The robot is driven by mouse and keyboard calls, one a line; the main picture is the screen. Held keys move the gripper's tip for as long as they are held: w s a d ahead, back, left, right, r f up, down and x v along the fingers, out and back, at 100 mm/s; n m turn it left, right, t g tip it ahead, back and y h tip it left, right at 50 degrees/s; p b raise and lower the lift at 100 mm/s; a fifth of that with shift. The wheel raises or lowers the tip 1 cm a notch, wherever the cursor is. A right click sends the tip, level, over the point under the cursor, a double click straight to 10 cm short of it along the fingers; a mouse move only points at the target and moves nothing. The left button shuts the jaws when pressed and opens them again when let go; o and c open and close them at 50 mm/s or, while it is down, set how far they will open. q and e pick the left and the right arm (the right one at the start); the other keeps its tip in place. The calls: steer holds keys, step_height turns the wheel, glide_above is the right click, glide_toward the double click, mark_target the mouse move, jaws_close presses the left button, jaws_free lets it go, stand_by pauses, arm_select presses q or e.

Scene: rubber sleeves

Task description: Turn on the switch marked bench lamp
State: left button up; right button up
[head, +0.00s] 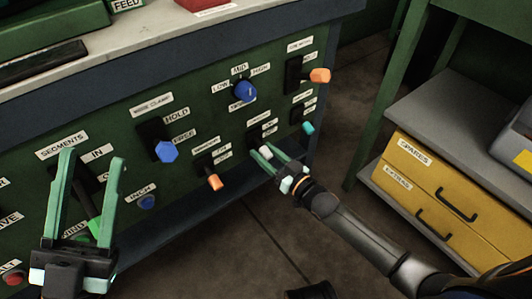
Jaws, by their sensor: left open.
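The green control panel (120,120) carries several switches, and I cannot read "bench lamp" on any label. My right gripper (265,149) is at the lower right of the panel. Its fingers are apart, on either side of a small white-tipped switch (266,153); whether they touch it is unclear. The small label above that switch (258,121) is too blurred to read. My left gripper (93,160) is open and empty in front of the panel's left part, partly hiding a green-handled control below the "SEGMENTS" label (62,145).
Nearby are an orange-tipped lever (214,182), a teal-tipped switch (309,128), a larger orange lever (320,75) and blue knobs (166,151). A shelf with yellow drawers (445,185) stands at right. Floor (345,130) shows between shelf and bench.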

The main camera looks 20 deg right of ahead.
mark_target(261, 146)
jaws_close()
arm_select(q)
steer(key=shift+r, duration=0.1)
